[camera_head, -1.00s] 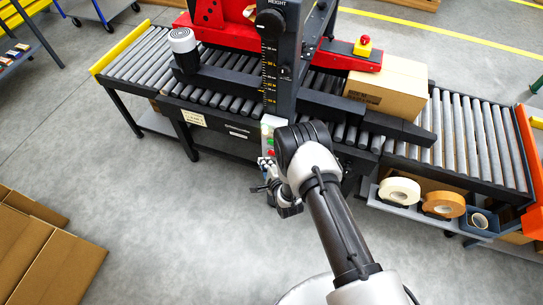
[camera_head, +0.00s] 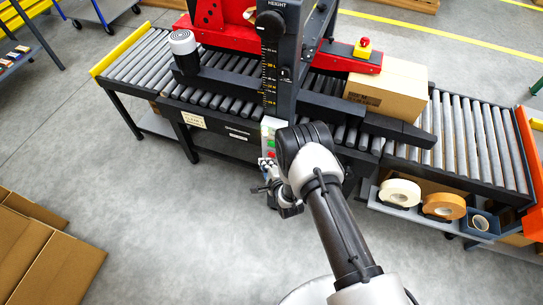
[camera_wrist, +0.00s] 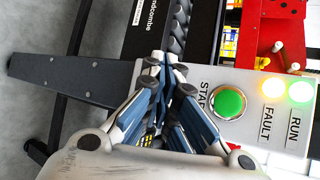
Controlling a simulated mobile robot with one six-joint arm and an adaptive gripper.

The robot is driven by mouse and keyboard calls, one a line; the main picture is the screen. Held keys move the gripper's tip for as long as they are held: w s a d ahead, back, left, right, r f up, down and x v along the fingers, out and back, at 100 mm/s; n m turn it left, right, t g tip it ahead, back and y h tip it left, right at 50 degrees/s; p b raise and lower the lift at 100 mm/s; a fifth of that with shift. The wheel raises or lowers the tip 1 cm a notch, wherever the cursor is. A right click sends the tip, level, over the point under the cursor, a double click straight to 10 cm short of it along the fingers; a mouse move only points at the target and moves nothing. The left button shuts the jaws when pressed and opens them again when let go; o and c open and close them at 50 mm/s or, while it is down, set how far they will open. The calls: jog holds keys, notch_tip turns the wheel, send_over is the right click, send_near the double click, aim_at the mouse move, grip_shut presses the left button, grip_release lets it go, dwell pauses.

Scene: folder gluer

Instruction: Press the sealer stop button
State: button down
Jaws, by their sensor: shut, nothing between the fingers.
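The sealer's control box (camera_head: 268,126) hangs on the front of the conveyor, beside the black mast. In the wrist view its grey panel (camera_wrist: 205,78) carries a green START button (camera_wrist: 229,103). A red button (camera_wrist: 246,162) below it is mostly hidden behind my gripper. My gripper (camera_wrist: 168,72) is shut and empty, its fingertips left of the green button in that view. I cannot tell whether it touches the panel. In the head view my gripper (camera_head: 268,172) is at the box's lower end, partly hidden by my arm. A red mushroom button (camera_head: 364,42) on a yellow base sits on the red beam.
FAULT (camera_wrist: 272,88) and RUN (camera_wrist: 299,91) lamps both look lit. A carton (camera_head: 390,92) lies on the roller conveyor (camera_head: 475,135). Tape rolls (camera_head: 400,192) sit on a shelf at right. Flat cardboard (camera_head: 45,255) lies at lower left. The floor left of my arm is clear.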

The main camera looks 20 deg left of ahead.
jog(key=shift+w, duration=0.15)
dwell(0.4)
jog(key=shift+w+b, duration=0.3)
jog(key=shift+b, duration=0.05)
jog(key=shift+w+d, duration=0.1)
jog(key=shift+w, duration=0.15)
dwell(0.5)
jog(key=shift+s, duration=0.75)
jog(key=s, duration=0.2)
jog(key=s+p, duration=0.1)
jog(key=s, duration=0.3)
jog(key=shift+a, duration=0.3)
dwell(0.7)
